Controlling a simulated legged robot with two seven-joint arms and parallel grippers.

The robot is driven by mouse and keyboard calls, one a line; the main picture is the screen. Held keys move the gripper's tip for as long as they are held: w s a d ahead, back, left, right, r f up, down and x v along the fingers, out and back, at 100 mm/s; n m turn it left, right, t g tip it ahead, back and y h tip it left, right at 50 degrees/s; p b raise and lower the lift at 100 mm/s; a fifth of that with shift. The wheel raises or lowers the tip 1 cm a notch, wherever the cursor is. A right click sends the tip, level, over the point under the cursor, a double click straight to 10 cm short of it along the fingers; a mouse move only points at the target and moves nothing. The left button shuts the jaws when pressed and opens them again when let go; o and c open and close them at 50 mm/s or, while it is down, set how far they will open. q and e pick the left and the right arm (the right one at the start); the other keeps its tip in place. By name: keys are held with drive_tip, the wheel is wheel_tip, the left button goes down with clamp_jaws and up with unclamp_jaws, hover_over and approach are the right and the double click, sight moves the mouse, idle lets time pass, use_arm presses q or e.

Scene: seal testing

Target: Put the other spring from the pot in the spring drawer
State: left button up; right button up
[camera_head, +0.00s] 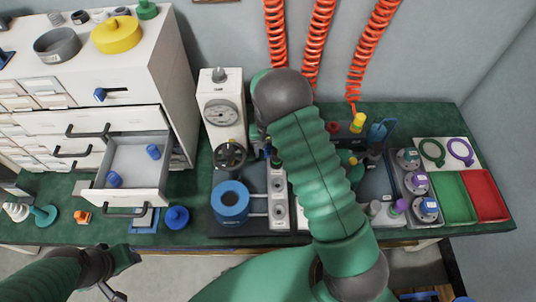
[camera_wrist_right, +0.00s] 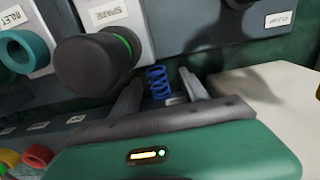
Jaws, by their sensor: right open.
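A blue coil spring (camera_wrist_right: 157,82) shows between and just beyond the two fingertips of my right gripper (camera_wrist_right: 163,88) in the right wrist view. The fingers are apart, and I see no clear contact with the spring. In the head view my right arm covers most of this area. The open drawer (camera_head: 108,200) at the left holds two small blue cylindrical pieces, which may be springs, one at the back (camera_head: 153,151) and one at the front (camera_head: 113,179). I cannot clearly identify the pot. My left gripper (camera_head: 122,262) is low at the left, apart from the drawer; its jaws are unclear.
A blue round fixture (camera_head: 230,203) and a pressure gauge (camera_head: 222,113) stand between the drawer and my right arm. A dark knob (camera_wrist_right: 95,62) is close to the right gripper. Green (camera_head: 453,197) and red (camera_head: 484,195) trays lie at the right.

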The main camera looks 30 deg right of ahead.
drive_tip(key=shift+w+a, duration=0.1)
drive_tip(key=shift+a, duration=0.15)
drive_tip(key=shift+d+f, duration=0.15)
drive_tip(key=shift+d, duration=0.5)
drive_tip(key=c, duration=0.7)
drive_tip(key=shift+c, duration=1.1)
clamp_jaws()
drive_tip(key=shift+a, duration=0.35)
drive_tip(key=shift+d+r, duration=0.1)
drive_tip(key=shift+r, duration=0.25)
wheel_tip(320, 180, up, 27)
drive_tip(key=p, duration=0.6)
use_arm(q)
drive_tip(key=w+p+v, duration=0.3)
drive_tip(key=p+v, duration=0.7)
drive_tip(key=v, duration=0.5)
drive_tip(key=shift+w+r, duration=0.3)
drive_tip(key=shift+r, duration=0.35)
use_arm(e)
drive_tip(key=s+a+f+n, duration=0.1)
drive_tip(key=s+a+n, duration=0.5)
drive_tip(key=a, duration=0.5)
drive_tip(key=shift+s+a, duration=0.25)
drive_tip(key=shift+s, duration=0.65)
